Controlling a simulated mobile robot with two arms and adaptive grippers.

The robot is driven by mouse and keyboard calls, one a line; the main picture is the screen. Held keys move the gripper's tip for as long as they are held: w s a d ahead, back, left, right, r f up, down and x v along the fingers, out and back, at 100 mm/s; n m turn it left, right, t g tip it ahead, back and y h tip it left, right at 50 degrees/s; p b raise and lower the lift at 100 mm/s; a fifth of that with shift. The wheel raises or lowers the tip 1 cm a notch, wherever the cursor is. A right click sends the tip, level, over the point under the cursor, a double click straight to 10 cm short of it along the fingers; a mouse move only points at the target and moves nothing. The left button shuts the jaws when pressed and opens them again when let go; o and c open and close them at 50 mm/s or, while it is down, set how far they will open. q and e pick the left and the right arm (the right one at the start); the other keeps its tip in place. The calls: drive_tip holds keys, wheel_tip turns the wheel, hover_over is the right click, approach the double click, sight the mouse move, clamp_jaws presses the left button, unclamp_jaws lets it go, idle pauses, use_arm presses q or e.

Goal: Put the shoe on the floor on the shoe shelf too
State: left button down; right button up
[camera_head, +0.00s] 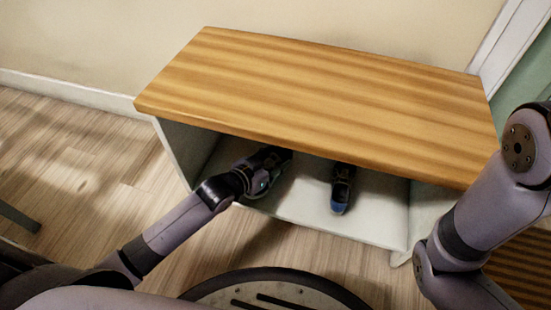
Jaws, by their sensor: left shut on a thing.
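The shoe shelf (300,90) is a low unit with a striped wooden top and a white open compartment beneath. A dark shoe with a blue toe (340,200) stands on the white bottom board, toe toward me. My left gripper (262,168) reaches into the compartment, left of that shoe. It is shut on a second dark shoe (262,188), of which a greyish-green part shows. The gripper and the shade hide much of this shoe, and I cannot tell whether it touches the board. My right arm shows at the right, but its gripper is out of view.
The wooden top overhangs the compartment just above my left gripper. The side panel (180,150) stands to the left of the held shoe. Wooden floor (80,160) is clear at the left. A striped brown mat (520,268) lies at the lower right.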

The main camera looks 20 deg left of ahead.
use_arm(q)
drive_tip(key=shift+f, duration=0.4)
drive_tip(key=c, duration=0.9)
unclamp_jaws()
drive_tip(key=shift+f, duration=0.15)
drive_tip(key=v, duration=1.2)
